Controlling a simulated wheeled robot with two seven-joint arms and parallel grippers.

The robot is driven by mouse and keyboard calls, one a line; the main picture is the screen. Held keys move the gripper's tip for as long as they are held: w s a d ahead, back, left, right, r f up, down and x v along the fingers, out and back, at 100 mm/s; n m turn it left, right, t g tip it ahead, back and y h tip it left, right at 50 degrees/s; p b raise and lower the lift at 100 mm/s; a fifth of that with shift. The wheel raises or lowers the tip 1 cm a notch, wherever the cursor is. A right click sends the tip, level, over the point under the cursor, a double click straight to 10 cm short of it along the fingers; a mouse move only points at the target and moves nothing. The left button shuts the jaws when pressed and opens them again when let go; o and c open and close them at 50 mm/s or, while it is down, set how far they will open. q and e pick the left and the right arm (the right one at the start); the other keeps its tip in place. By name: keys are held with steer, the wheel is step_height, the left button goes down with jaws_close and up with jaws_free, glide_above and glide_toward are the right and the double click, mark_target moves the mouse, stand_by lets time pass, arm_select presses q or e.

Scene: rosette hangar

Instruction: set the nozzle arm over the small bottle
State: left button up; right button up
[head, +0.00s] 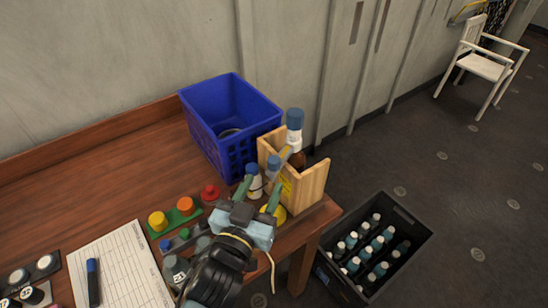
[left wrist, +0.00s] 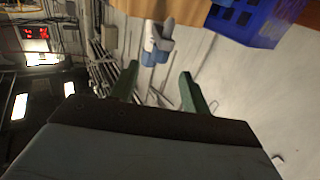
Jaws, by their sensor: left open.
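My left gripper (head: 258,193) is open, its green fingers spread at the front of a light wooden stand (head: 313,188) near the table corner. A small white bottle with a dark blue cap (head: 254,183) stands just beyond the fingers. A light blue cap (head: 273,165) shows beside it. A tall bottle with a blue cap (head: 295,125) rises inside the stand. A slim grey and yellow piece (head: 285,154) slants beside it; I cannot tell if it is the nozzle arm. In the left wrist view the open fingers (left wrist: 160,88) have nothing between them.
A blue basket (head: 205,125) stands behind the bottles. A green tray (head: 176,220) with coloured knobs, a paper sheet (head: 118,270) and a marker (head: 93,282) lie to the left. A dark crate of bottles (head: 405,262) stands on the floor. The back left tabletop is clear.

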mark_target(271, 167)
arm_select(q)
steer(key=x, duration=0.7)
steer(key=shift+w, duration=0.15)
steer(key=shift+w+d, duration=0.15)
steer(key=shift+w, duration=0.2)
steer(key=c, duration=0.7)
jaws_close()
arm_select(e)
steer(key=w, duration=0.3)
steer(key=shift+a+r, duration=0.1)
steer(key=shift+r, duration=0.25)
